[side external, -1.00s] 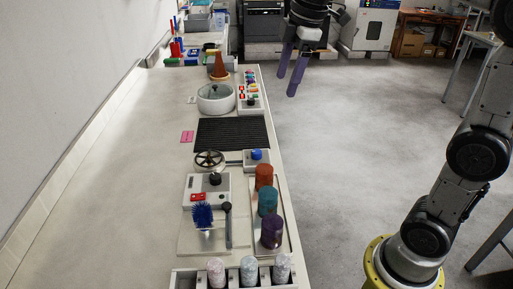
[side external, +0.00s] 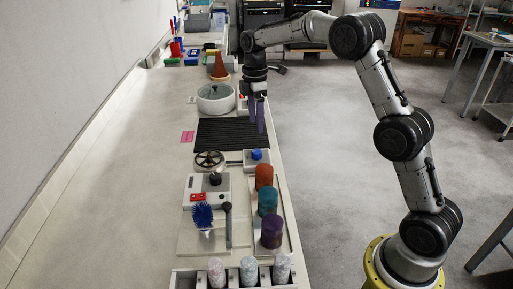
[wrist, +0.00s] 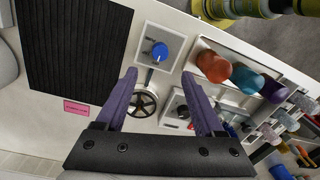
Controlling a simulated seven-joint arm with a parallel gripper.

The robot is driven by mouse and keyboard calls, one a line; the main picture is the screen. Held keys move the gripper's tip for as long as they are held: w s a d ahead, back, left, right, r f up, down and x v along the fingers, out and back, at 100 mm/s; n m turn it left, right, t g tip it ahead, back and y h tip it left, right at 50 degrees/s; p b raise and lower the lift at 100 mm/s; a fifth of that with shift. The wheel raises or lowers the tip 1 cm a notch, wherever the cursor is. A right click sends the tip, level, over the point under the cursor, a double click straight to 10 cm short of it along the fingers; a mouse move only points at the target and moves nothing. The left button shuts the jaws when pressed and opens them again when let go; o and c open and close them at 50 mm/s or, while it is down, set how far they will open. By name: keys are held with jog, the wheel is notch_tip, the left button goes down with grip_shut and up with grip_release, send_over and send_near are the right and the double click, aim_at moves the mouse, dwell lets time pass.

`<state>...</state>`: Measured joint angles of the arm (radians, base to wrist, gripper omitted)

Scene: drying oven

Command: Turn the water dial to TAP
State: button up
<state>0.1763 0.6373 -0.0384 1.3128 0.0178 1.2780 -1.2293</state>
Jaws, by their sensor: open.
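A blue dial (side external: 257,155) sits on a small white box (side external: 250,165) near the bench's right edge; it is probably the water dial, but no TAP marking is readable. In the wrist view the blue dial (wrist: 159,50) stands ahead of the fingertips, roughly centred between them. My gripper (side external: 256,120) has purple fingers pointing down, apart and empty. It hangs above the bench's right side, beyond the dial in the side view and not touching it. Its spread fingers also show in the wrist view (wrist: 159,75).
A handwheel (side external: 209,160) joins the dial box by a rod. A black ribbed mat (side external: 230,134) lies beyond it. Orange (side external: 264,176), teal (side external: 267,201) and purple (side external: 271,231) cylinders stand on the near side. A grey box with a black knob (side external: 215,179) is close by.

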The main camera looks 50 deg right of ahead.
aim_at(256, 151)
jog(key=f, duration=1)
jog(key=shift+s+a+f, duration=0.15)
jog(key=shift+s, duration=0.05)
grip_shut()
